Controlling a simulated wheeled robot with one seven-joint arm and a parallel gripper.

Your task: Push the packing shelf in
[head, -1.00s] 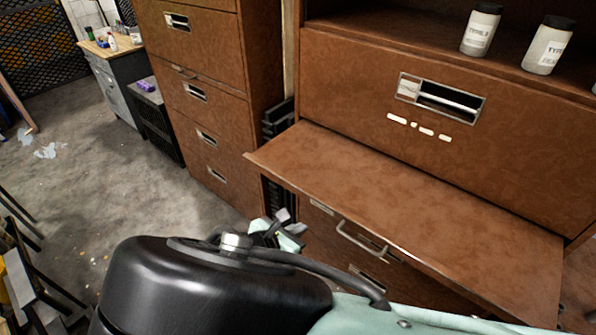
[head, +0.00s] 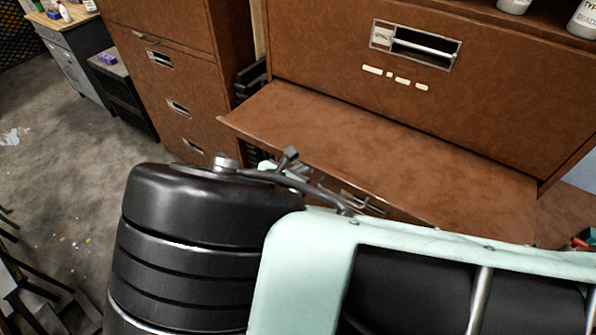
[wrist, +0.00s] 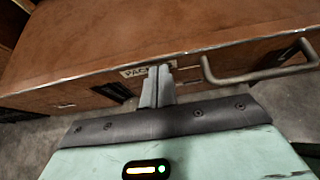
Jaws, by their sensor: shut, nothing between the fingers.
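The packing shelf (head: 400,165) is a flat brown board standing pulled out from the brown cabinet. In the wrist view the shelf (wrist: 150,35) shows its front edge, with a paper label reading "PAC" and a metal bar handle (wrist: 262,78). My gripper (wrist: 158,72) is shut and empty. Its fingertips are at the front edge, over the right part of the label and left of the handle. I cannot tell whether they touch. In the head view my gripper (head: 288,158) is mostly hidden behind my arm, by the shelf's front edge.
A drawer front with a slot handle (head: 415,45) is above the shelf, with white bottles (head: 585,18) higher up. Another brown cabinet (head: 165,75) stands to the left. A workbench (head: 65,50) is farther back. Grey floor (head: 60,180) is open at left.

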